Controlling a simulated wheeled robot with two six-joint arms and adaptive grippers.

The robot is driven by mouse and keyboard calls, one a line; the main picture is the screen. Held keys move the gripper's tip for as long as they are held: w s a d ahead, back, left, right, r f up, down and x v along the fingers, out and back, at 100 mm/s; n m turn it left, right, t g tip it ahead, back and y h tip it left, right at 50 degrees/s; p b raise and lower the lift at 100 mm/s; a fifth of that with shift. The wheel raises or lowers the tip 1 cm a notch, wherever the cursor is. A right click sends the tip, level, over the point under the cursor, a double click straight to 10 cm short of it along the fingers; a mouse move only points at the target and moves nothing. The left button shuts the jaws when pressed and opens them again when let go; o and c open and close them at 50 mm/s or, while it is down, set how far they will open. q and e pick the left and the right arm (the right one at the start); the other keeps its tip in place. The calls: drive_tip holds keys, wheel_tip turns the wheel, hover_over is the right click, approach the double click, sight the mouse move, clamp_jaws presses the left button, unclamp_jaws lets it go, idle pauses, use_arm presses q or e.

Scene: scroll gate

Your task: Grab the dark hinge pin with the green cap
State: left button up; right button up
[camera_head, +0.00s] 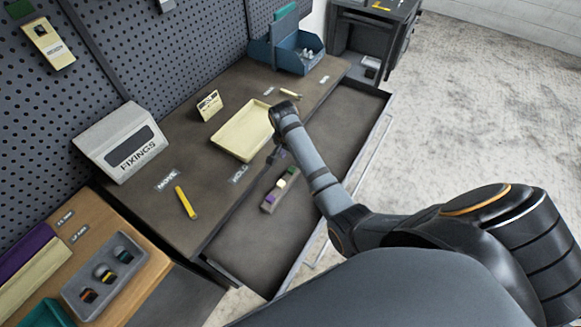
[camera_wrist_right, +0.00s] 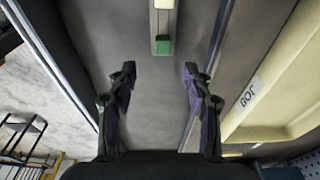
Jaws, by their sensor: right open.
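A grey strip in the open drawer holds purple, white and green pieces in a row. The green cap (camera_head: 291,171) is at its far end, and it also shows in the right wrist view (camera_wrist_right: 163,46). The dark shaft of its pin cannot be made out. My right gripper (camera_wrist_right: 158,74) is open and empty above the drawer. In the wrist view the green cap appears just beyond the gap between its fingertips, roughly centred. In the head view the right gripper (camera_head: 279,153) is small and partly hidden by my wrist. My left gripper is not in view.
The drawer (camera_head: 235,245) is pulled out from the dark bench. A cream tray (camera_head: 241,144) labelled JOB in the wrist view stands on the bench beside the drawer. A FIXINGS box (camera_head: 120,140), a yellow piece (camera_head: 186,203) and a grey holder (camera_head: 105,275) with dark banded parts lie left.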

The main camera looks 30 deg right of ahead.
sight(292, 169)
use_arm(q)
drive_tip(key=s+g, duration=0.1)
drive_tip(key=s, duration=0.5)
use_arm(e)
drive_tip(key=f, duration=0.3)
drive_tip(key=shift+w+f, duration=0.2)
drive_tip(key=shift+w, duration=0.15)
drive_tip(key=shift+w+d+f+p, duration=0.1)
drive_tip(key=shift+d+f+p, duration=0.05)
drive_tip(key=shift+f+p, duration=0.3)
drive_tip(key=shift+w+d+f+p, duration=0.1)
drive_tip(key=shift+f+p, duration=0.15)
drive_tip(key=shift+f, duration=0.3)
wheel_tip(292, 169, down, 2)
drive_tip(key=shift+s+d+f, duration=0.15)
drive_tip(key=shift+f, duration=0.3)
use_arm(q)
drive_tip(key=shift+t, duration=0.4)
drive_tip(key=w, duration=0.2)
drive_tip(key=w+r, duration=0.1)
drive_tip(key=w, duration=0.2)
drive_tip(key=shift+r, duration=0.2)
use_arm(e)
clamp_jaws()
